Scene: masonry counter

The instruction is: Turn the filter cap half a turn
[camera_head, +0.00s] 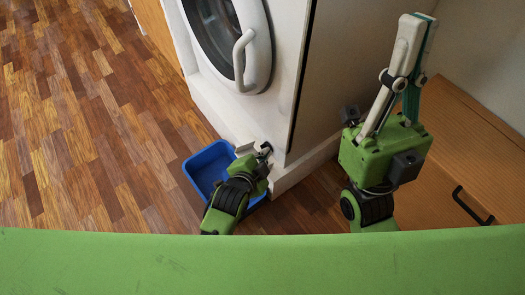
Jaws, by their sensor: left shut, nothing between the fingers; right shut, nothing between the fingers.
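The white washing machine (210,98) stands at the top middle, its round door closed. My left gripper (257,150) is at the machine's lower front, near its bottom right corner, and points at the machine. It is shut, with nothing seen in it. I cannot make out the filter cap; the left gripper covers that part of the front, and I cannot tell whether they touch. My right gripper (420,20) is shut and empty, pointing up to the right of the machine, away from its front.
A blue tray (198,158) lies on the wood floor (85,125) below the machine's front, partly under my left gripper. A wooden cabinet (468,130) with a black handle (470,207) is at the right. The floor at the left is clear.

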